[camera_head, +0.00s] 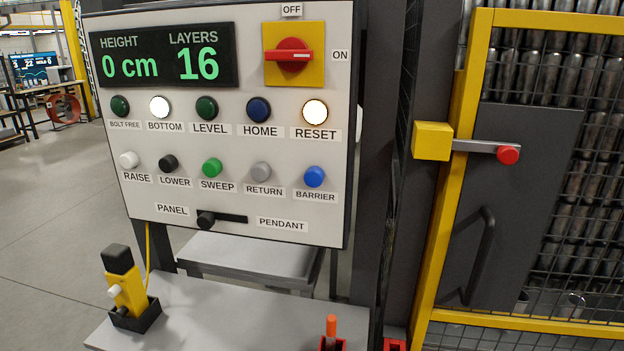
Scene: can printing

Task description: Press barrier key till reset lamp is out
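The white control panel (232,205) fills the upper left and middle. The blue barrier key (314,177) is at the right end of its lower button row, above the label BARRIER. The reset lamp (314,112) is directly above it at the right end of the lamp row and glows bright white. The bottom lamp (160,107) is also lit white. The bolt free, level and home lamps look dark. The display (165,56) reads height 0 cm and layers 16. Neither of my grippers is in view, and nothing touches the barrier key.
A red rotary switch (289,55) points to ON. The selector slider (206,219) sits at the PANEL side. A yellow pendant (127,285) stands in a holder on the grey shelf (235,317) below. A yellow-framed mesh gate (453,180) with a red-knobbed bolt (507,154) is at right.

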